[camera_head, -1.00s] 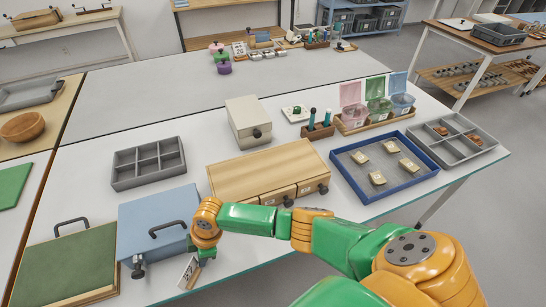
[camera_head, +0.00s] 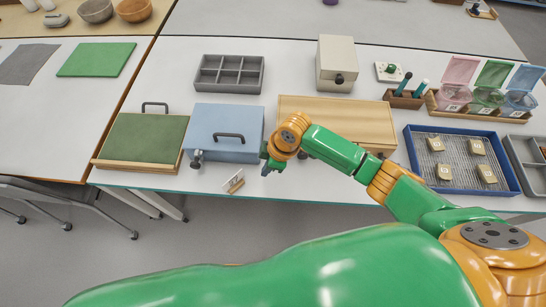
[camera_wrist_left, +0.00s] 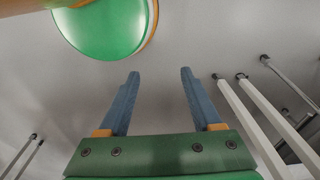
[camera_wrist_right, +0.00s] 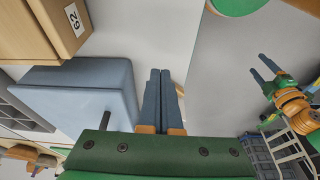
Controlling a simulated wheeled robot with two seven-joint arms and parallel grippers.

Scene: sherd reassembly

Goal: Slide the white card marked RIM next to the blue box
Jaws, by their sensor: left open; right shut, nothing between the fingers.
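A small white card on a wooden stand (camera_head: 234,182) stands at the table's front edge, in front of the right part of the blue box (camera_head: 215,145). Its marking is too small to read. The blue box, with a dark handle, also shows in the right wrist view (camera_wrist_right: 80,90). My right gripper (camera_head: 268,170) is shut and empty, just right of the card and apart from it, by the box's front right corner. My left gripper (camera_wrist_left: 158,75) is open and empty over the floor; it also shows in the right wrist view (camera_wrist_right: 262,66).
A green-topped board (camera_head: 143,140) lies left of the box. A wooden drawer unit (camera_head: 350,118) stands to its right, partly behind my right arm. A grey divided tray (camera_head: 229,74) is behind. A blue-rimmed tray (camera_head: 415,165) lies further right. The front table strip is narrow.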

